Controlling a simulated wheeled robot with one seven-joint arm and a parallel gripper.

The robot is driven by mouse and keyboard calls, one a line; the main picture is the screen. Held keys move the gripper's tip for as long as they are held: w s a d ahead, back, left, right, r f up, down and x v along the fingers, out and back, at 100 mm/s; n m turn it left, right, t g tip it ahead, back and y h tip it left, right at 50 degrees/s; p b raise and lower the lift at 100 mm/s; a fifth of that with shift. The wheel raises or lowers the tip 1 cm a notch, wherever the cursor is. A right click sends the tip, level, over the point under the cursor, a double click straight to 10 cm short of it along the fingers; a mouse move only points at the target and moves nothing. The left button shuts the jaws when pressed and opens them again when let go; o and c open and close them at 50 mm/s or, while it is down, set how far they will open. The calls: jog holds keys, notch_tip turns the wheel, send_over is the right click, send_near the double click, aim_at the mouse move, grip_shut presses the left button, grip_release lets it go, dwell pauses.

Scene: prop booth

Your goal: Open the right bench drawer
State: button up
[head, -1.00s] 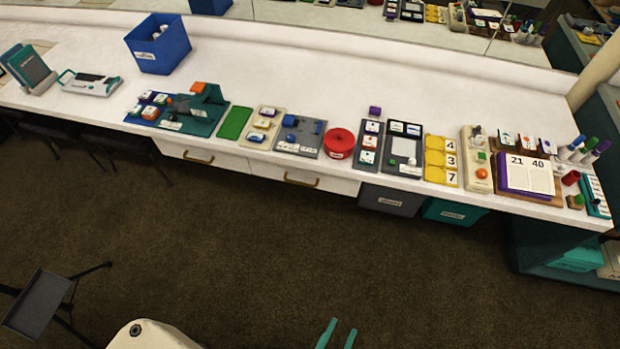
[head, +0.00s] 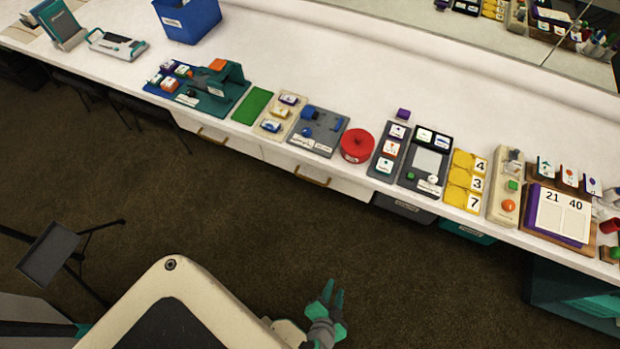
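The right bench drawer (head: 328,185) is a white front under the long white bench top, with a brass bar handle (head: 311,176). It looks shut. The left drawer (head: 228,149) beside it has a similar handle (head: 212,137) and also looks shut. My gripper (head: 333,291) has teal fingers and is low at the bottom of the head view, over the dark floor. It is well short of the drawers and touches nothing. Its two fingers stand apart with a gap and nothing between them.
The bench top carries a red round tin (head: 356,146), a green mat (head: 253,106), a blue bin (head: 188,18) and several boards. A grey bin (head: 403,208) and a teal bin (head: 467,233) sit under the bench, right of the drawers. A dark stand (head: 50,255) is at left. Floor before the drawers is clear.

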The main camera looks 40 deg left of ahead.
jog(key=w+a+f+g+y, duration=0.1)
jog(key=w+a+f+y, duration=0.2)
jog(key=w+a+f, duration=0.15)
jog(key=n+g+y, duration=0.3)
jog(key=g+y, duration=0.3)
jog(key=y, duration=0.7)
send_near(309, 179)
jog(key=shift+t, duration=0.4)
jog(key=a, duration=0.3)
jog(key=w+a, duration=0.1)
jog(key=a, duration=0.6)
jog(key=shift+w+r, duration=0.15)
jog(key=shift+r, duration=0.05)
grip_shut()
